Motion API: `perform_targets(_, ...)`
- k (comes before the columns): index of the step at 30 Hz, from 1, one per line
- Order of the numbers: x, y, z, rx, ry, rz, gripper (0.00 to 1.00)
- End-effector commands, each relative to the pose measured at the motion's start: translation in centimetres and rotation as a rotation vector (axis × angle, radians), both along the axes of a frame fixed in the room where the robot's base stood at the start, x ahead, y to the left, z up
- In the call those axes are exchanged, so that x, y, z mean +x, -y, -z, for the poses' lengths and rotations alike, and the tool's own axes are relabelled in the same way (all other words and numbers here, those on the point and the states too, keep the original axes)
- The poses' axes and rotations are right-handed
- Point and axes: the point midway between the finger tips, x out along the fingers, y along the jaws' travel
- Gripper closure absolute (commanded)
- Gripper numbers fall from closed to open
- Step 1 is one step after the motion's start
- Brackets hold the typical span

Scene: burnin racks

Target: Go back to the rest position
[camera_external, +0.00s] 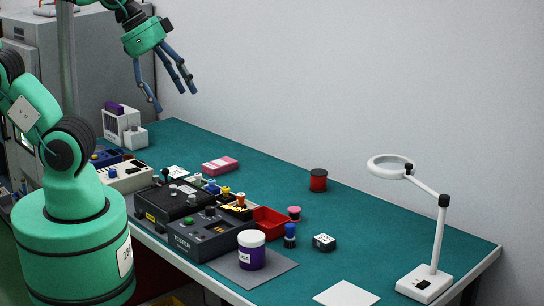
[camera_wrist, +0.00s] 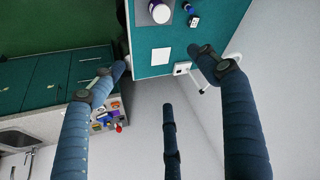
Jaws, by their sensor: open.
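My gripper (camera_external: 168,85) is at the upper left of the external view, raised well above the far end of the teal table (camera_external: 335,235). Its blue-grey fingers are spread apart, with nothing between them. In the wrist view my gripper (camera_wrist: 160,72) is also open and empty, with two fingers at the sides and one in the lower middle. The fingers touch nothing that I can see.
Black tester boxes (camera_external: 205,235), a purple-and-white jar (camera_external: 252,250), a red tray (camera_external: 270,221) and small coloured parts crowd the table's near side. A magnifier lamp (camera_external: 440,230) stands at the right end. A grey wall (camera_external: 400,80) runs behind the table.

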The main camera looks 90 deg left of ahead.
Motion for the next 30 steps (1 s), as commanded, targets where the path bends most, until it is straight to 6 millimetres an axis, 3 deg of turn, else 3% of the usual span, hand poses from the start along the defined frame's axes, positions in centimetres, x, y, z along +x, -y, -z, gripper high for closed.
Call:
perform_targets(9, 0.0, 0.0, 4.2, 0.0, -0.001, 0.0, 0.26)
perform_targets(15, 0.0, 0.0, 5.9, 0.0, 0.0, 0.0, 0.26)
perform_targets(30, 0.0, 0.0, 6.0, 0.0, 0.0, 0.0, 0.26)
